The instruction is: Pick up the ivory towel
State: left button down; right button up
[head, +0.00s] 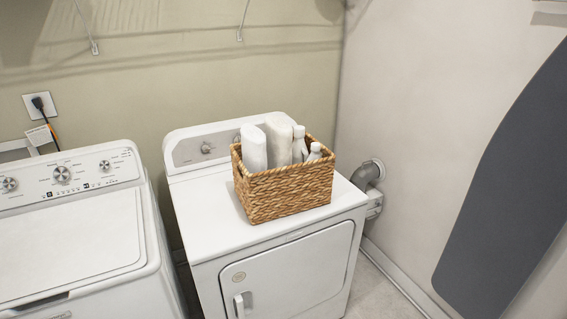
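A woven basket (290,194) stands on top of the white dryer (210,225). Two pale rolled towels stand upright in it, their lower parts hidden by the basket wall. The left one (253,147) looks whiter. The one right of it (279,145) looks slightly creamier and may be the ivory towel; the colours are close, so I cannot be sure. Neither of my grippers is in view.
White bottles (299,146) stand in the basket's right side. A washer (75,240) is at the left, with a narrow gap to the dryer. A vent pipe (366,175) is right of the dryer, and a dark ironing board (505,190) leans at the right wall.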

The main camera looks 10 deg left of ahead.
aim_at(278, 132)
jog(key=u, duration=0.6)
jog(key=i+l+u, duration=0.2)
jog(key=u, duration=0.15)
jog(key=i+l+u, duration=0.15)
jog(key=l+u, duration=0.2)
jog(key=i+l+u, duration=0.15)
jog(key=u, duration=0.2)
jog(key=l, duration=0.1)
